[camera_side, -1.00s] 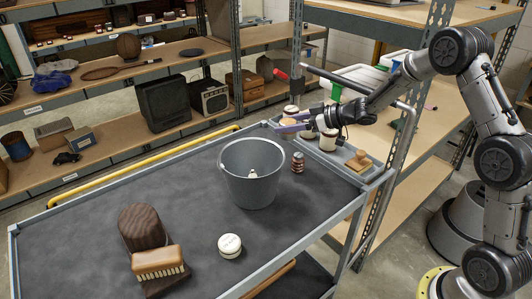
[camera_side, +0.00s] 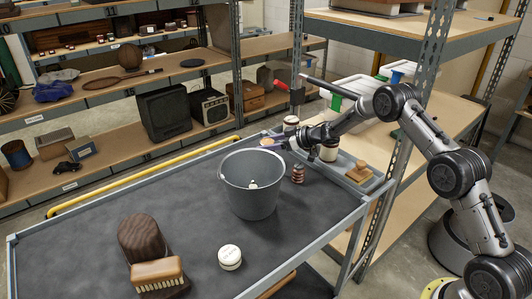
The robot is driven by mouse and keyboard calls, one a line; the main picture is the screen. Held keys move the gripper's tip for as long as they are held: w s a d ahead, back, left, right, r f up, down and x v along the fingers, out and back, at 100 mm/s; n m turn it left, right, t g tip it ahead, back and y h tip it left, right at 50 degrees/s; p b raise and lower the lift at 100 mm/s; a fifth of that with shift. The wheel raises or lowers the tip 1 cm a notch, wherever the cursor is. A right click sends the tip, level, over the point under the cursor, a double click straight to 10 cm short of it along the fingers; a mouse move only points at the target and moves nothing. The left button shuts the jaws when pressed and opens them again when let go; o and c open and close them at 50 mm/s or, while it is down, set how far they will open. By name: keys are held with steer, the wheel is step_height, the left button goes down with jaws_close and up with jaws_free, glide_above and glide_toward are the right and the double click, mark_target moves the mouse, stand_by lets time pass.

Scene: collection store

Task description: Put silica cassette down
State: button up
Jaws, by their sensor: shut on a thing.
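My gripper (camera_side: 282,143) is at the far end of the grey cart, low over the end tray, just behind and right of the bucket's rim. It is shut on a thin, pale purple piece (camera_side: 274,136), which I take to be the silica cassette. Most of that piece is hidden by the fingers, and I cannot tell whether it touches the tray. A small tan round thing (camera_side: 266,141) shows just left of the fingertips.
A striped spool (camera_side: 298,173), jars (camera_side: 329,152) and a wooden stamp (camera_side: 359,172) are nearby.

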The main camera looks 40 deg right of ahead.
mark_target(274, 142)
steer(key=shift+w+f, duration=0.3)
steer(key=shift+f, duration=0.05)
steer(key=shift+w+f, duration=0.1)
steer(key=shift+f, duration=1.45)
steer(key=shift+f, duration=0.1)
steer(key=o, duration=1.4)
steer(key=shift+f, duration=0.1)
steer(key=v, duration=0.3)
steer(key=shift+d+r, duration=0.15)
steer(key=shift+r, duration=0.25)
step_height(274, 142, up, 7)
steer(key=shift+f, duration=0.1)
